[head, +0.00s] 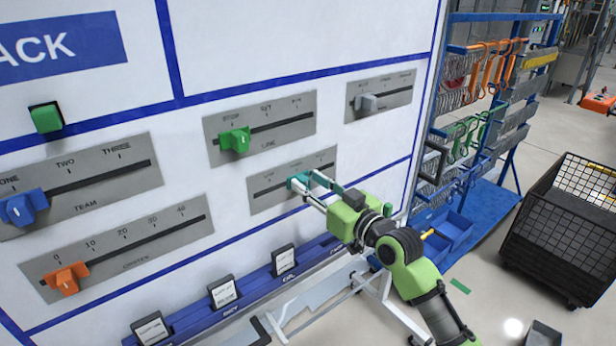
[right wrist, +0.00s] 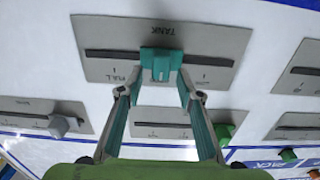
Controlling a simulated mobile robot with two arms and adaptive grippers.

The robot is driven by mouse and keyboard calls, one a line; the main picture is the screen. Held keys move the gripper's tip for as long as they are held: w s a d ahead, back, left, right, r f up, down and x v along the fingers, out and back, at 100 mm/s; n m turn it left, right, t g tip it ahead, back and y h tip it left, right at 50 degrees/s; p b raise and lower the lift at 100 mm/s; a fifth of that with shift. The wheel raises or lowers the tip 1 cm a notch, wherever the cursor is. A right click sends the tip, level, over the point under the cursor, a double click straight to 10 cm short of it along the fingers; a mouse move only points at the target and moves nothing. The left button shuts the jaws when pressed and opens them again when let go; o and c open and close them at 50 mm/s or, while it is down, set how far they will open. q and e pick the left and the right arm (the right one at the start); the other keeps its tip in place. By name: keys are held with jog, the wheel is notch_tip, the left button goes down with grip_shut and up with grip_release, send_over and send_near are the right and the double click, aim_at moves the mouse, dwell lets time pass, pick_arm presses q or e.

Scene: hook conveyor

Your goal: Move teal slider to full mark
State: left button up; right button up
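The teal slider (head: 298,182) sits near the middle of the slot in its grey plate (head: 265,204), low on the panel. In the right wrist view the teal slider (right wrist: 161,62) shows upside down, with the FULL mark (right wrist: 126,78) to its left on the TANK plate (right wrist: 105,35). My right gripper (head: 306,183) is at the slider. In the right wrist view its two fingertips (right wrist: 160,80) stand apart, one on each side of the slider's knob, with a gap visible. Whether a tip touches the slider's wider base cannot be told. My left gripper is not in view.
A green slider (head: 235,141) is just above on the panel, and a grey slider (head: 367,103) is at upper right. Blue (head: 24,207) and orange (head: 66,278) sliders are at left. A blue rail (head: 255,285) with cards runs below. A black mesh cart (head: 565,235) stands right.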

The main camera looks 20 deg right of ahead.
jog(key=shift+w+a, duration=0.2)
jog(key=shift+w, duration=0.4)
grip_shut()
jog(key=shift+d+f, duration=0.15)
jog(key=shift+d, duration=0.1)
jog(key=d+b, duration=0.2)
jog(key=w+d+b, duration=0.1)
jog(key=d, duration=0.1)
jog(key=w+d+b, duration=0.1)
jog(key=d+b, duration=0.1)
jog(key=shift+w+d+f+b, duration=0.1)
jog(key=shift+w+d+b, duration=0.1)
jog(key=shift+d+b, duration=0.1)
jog(key=shift+d+r, duration=0.15)
jog(key=shift+r, duration=0.2)
